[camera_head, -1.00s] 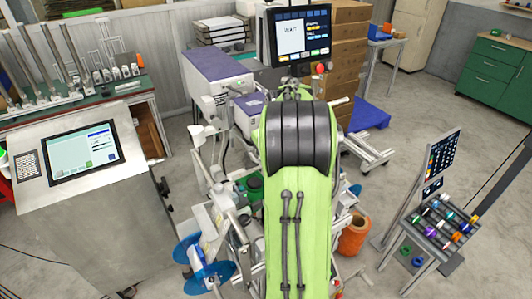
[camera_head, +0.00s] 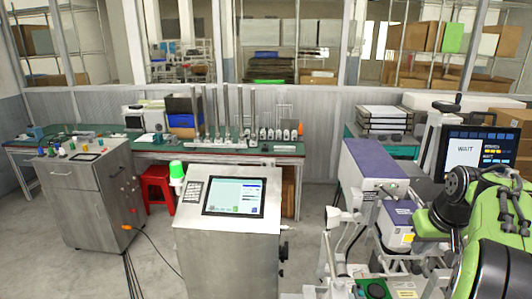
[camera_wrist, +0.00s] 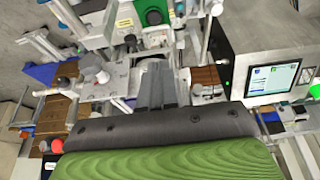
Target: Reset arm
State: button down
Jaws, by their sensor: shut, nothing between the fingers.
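My green arm (camera_head: 495,225) with black joint covers stands at the right edge of the head view. My gripper does not show in that view. In the wrist view, my gripper (camera_wrist: 157,72) shows as two grey fingers close together, pointing away from the dark wrist plate. It is shut and empty. Beyond the fingers is the machine with metal blocks and brackets, seen at a tilt. I cannot tell how far the fingertips are from it.
A steel console (camera_head: 228,245) with a screen stands in the middle. A machine with purple-topped boxes (camera_head: 370,160) and a WAIT monitor (camera_head: 478,155) stand close to my arm. A steel cabinet (camera_head: 92,205) and red stool (camera_head: 158,186) are left. Grey floor between cabinet and console carries cables.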

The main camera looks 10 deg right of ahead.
jog(key=s+a+r+n, duration=0.1)
jog(key=s+a, duration=0.1)
jog(key=a, duration=0.7)
jog(key=s+a+r+n, duration=0.1)
jog(key=s+a+r, duration=0.1)
jog(key=a, duration=0.7)
jog(key=s+a+f+n+t+y, duration=0.1)
jog(key=s+a+f, duration=0.5)
jog(key=s+a, duration=0.4)
jog(key=s, duration=0.3)
jog(key=shift+f+b, duration=0.2)
jog(key=shift+b, duration=0.2)
